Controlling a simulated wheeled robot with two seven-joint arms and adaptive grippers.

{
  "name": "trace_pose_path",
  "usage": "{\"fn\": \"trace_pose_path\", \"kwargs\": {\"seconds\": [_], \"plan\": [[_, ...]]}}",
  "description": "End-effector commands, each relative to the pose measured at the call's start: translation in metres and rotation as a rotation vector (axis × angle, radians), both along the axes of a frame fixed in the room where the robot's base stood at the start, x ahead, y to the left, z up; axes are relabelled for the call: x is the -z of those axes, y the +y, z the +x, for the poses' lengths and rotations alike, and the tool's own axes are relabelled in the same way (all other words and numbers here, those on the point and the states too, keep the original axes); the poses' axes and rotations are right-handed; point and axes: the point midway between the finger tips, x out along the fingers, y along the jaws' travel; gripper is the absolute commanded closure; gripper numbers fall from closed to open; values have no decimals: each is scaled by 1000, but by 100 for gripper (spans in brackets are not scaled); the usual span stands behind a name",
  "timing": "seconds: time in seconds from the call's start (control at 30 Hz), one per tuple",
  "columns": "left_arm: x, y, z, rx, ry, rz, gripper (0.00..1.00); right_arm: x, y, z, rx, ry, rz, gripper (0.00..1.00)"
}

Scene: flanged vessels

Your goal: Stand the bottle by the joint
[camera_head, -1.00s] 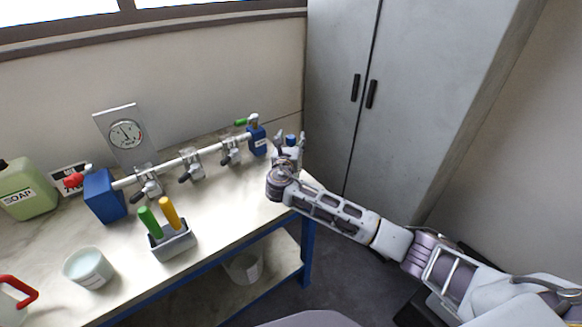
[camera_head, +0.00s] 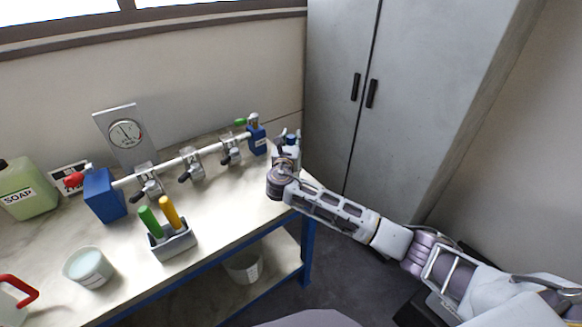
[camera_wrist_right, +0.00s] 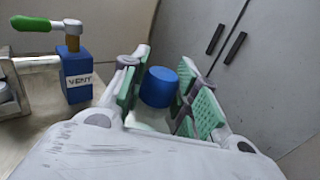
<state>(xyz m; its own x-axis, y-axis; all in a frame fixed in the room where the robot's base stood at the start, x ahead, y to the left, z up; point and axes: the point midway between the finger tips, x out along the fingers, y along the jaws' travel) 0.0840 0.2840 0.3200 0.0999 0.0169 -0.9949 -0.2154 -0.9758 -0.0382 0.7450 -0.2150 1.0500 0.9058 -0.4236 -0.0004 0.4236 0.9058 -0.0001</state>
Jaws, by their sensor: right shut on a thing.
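The bottle shows mainly as a blue cap (camera_wrist_right: 160,87) between the green-padded fingers of my right gripper (camera_wrist_right: 170,100) in the right wrist view. The bottle's body is mostly hidden by the gripper. In the head view my right gripper (camera_head: 287,143) is shut on it at the bench's far right end, just right of the blue VENT block (camera_head: 257,138). The cap points up. A pipe run with several clamped joints (camera_head: 192,164) spans the bench between two blue blocks. I cannot tell whether the bottle touches the bench. My left gripper is out of view.
A grey caddy (camera_head: 174,242) with green and yellow handles stands in front of the pipe. A white tub (camera_head: 89,268), a green soap jug (camera_head: 27,190) and a gauge plate (camera_head: 125,135) are farther left. The bench top (camera_head: 225,205) is clear at front right. A grey cabinet (camera_head: 415,90) stands behind.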

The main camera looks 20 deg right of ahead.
Motion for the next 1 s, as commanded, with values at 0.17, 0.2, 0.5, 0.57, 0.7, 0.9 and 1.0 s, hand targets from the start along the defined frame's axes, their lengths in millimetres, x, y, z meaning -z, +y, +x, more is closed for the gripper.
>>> {"fn": "trace_pose_path", "kwargs": {"seconds": [0.17, 0.2, 0.5, 0.57, 0.7, 0.9, 1.0], "plan": [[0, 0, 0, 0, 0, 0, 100, 0, 0, 0, 0, 0, 0, 100], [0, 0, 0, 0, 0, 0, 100, -1, 0, 0, 0, -2, 0, 100], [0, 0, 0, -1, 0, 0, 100, -3, 0, 0, 0, -2, 0, 100], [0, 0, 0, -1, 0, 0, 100, -6, 0, 0, 0, -4, 1, 100], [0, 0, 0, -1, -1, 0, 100, -16, 0, 0, 0, -6, 1, 100], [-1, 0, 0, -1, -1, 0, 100, -41, 0, 0, 0, -6, 2, 100], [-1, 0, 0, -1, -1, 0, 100, -57, 0, 0, 0, -7, 2, 100]]}}
